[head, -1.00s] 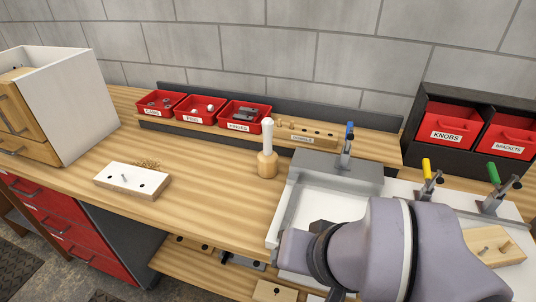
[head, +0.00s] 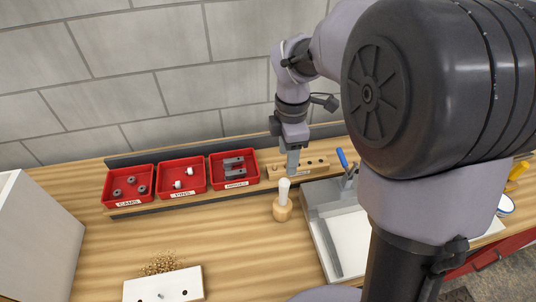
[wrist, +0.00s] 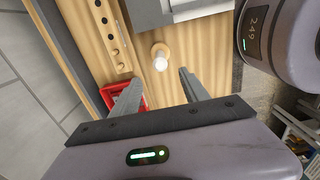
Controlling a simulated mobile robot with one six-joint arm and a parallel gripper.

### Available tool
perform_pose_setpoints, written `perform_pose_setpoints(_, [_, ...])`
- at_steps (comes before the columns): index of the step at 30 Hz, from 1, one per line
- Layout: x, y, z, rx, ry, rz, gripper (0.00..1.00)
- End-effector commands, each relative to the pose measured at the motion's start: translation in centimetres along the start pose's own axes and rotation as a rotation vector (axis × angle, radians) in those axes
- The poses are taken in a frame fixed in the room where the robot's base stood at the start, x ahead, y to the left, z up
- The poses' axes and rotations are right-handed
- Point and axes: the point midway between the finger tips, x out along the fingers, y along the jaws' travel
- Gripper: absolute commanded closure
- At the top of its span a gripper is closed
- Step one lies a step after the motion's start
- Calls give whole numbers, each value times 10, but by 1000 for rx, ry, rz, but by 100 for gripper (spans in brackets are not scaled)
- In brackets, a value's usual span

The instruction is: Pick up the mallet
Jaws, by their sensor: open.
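The mallet (head: 283,203) stands upright on the wooden bench, head down, with a round wooden head and a pale white handle pointing up. In the wrist view the mallet (wrist: 160,60) is seen from above, just beyond the fingertips and between their lines. My gripper (head: 292,170) is open and empty, pointing down behind the mallet in the head view, in front of the wooden strip with holes. In the wrist view the two fingers of my gripper (wrist: 159,77) are spread apart. Neither finger visibly touches the mallet.
Red bins of cams (head: 128,187), pins (head: 181,178) and another part (head: 234,169) stand left of the gripper. The holed wooden strip (head: 312,166) is close behind. A grey-white tray fixture (head: 320,222) with a blue-handled clamp (head: 342,158) is right. A white-topped block (head: 165,285) lies in front.

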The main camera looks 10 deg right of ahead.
Motion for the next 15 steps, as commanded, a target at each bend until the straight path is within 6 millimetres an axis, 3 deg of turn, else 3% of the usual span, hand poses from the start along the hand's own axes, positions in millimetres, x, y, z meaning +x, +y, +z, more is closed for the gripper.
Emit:
perform_pose_setpoints(1, [24,-2,0,0,0,-6,47])
perform_pose_setpoints(6, [76,-1,-1,1,0,-4,47])
perform_pose_setpoints(9, [97,-1,-1,3,1,-3,47])
perform_pose_setpoints(15, [114,0,-2,3,1,-1,47])
